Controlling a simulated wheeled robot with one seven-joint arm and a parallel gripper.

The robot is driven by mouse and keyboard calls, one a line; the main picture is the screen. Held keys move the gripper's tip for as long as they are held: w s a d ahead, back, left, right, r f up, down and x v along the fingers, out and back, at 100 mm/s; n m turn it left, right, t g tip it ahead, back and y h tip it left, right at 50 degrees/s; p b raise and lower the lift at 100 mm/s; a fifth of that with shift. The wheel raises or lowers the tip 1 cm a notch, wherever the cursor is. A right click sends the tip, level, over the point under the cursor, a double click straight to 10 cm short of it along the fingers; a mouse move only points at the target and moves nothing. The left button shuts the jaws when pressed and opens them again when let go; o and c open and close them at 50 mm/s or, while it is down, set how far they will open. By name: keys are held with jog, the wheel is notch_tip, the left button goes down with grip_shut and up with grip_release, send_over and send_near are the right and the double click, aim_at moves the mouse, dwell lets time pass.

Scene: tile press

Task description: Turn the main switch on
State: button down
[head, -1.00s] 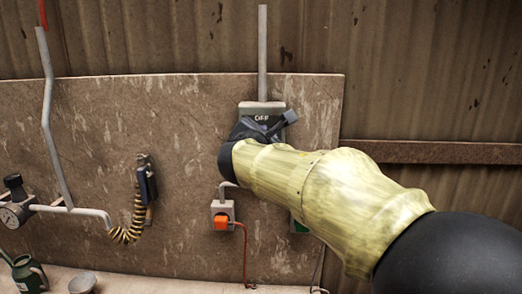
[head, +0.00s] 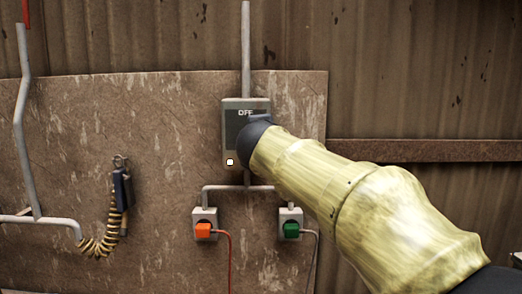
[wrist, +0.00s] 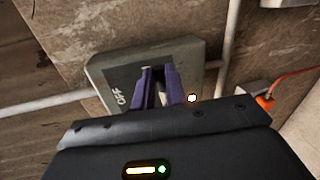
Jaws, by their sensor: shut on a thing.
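The main switch is a grey box (head: 232,112) on the wall panel, marked OFF at its top; it also shows in the wrist view (wrist: 112,72). A small pale, bright lamp (head: 230,162) sits at its lower left, and also shows in the wrist view (wrist: 192,97). My gripper (wrist: 160,76) is at the front of the box, its two purple-grey fingers shut on the switch handle between them. The handle is mostly hidden by the fingers and the gripper body, so its exact position cannot be told. In the head view my wrist covers the box's right middle.
Below the box, a pipe branches to a socket with an orange plug (head: 203,231) and one with a green plug (head: 291,230), each with a cable. A rusty rail (head: 430,151) runs at right.

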jog(key=shift+f+m+b, duration=0.3)
jog(key=shift+m+b, duration=0.05)
jog(key=shift+m, duration=0.15)
jog(key=c, duration=1.4)
grip_release()
jog(key=shift+c, duration=0.2)
jog(key=shift+s, duration=0.1)
jog(key=s+r+b, duration=0.2)
jog(key=s+r, duration=0.1)
jog(key=s, duration=1.4)
jog(key=shift+a+r, duration=0.2)
jog(key=shift+w, duration=0.1)
